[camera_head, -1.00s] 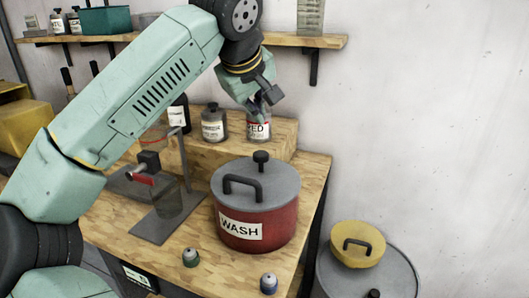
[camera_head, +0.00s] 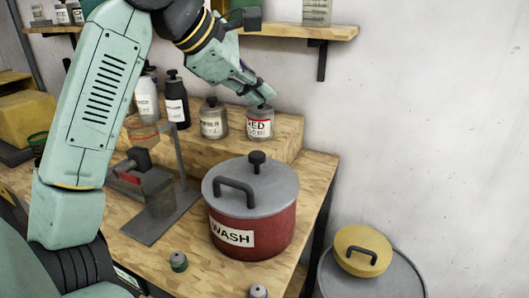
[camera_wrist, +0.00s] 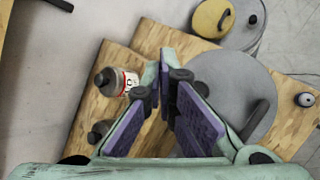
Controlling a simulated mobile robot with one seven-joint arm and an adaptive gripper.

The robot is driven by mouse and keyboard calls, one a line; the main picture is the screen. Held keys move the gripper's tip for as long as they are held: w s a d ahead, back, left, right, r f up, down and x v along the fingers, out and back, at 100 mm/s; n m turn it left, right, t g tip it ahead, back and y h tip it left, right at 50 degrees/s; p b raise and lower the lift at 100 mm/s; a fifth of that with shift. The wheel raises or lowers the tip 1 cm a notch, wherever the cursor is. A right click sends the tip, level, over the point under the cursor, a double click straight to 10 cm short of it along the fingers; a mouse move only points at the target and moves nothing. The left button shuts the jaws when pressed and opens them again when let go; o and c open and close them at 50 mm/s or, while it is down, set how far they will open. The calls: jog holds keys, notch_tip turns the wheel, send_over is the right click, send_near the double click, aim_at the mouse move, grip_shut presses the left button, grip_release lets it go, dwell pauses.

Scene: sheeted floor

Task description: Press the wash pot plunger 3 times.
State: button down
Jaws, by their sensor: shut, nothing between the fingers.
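The wash pot (camera_head: 278,222) is red with a white WASH label and stands on the wooden bench. Its grey lid (camera_head: 276,190) carries a black plunger knob (camera_head: 257,158) at the top and a black loop handle (camera_head: 236,186). The knob stands upright. My gripper (camera_head: 264,97) is shut and empty, above and behind the pot, close to the RED jar (camera_head: 260,124). In the wrist view my gripper (camera_wrist: 168,88) hangs between the RED jar (camera_wrist: 116,82) and the pot lid (camera_wrist: 232,80), and its fingers hide part of the lid.
A grey jar (camera_head: 213,118), a black bottle (camera_head: 177,100) and a white bottle stand on the raised step. A metal stand (camera_head: 182,165) is left of the pot. A shelf (camera_head: 290,34) runs above; a yellow lid (camera_head: 362,249) lies right.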

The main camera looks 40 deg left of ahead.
aim_at(264, 153)
notch_tip(264, 153, down, 9)
jog(key=b, duration=0.7)
dwell(1.4)
jog(key=shift+f+b, duration=0.35)
jog(key=shift+b, duration=0.05)
jog(key=shift+f+b, duration=0.95)
jog(key=shift+f, duration=0.3)
dwell(0.9)
dwell(0.4)
jog(key=shift+r+p, duration=1.35)
jog(key=shift+r, duration=0.35)
jog(key=shift+r, duration=0.1)
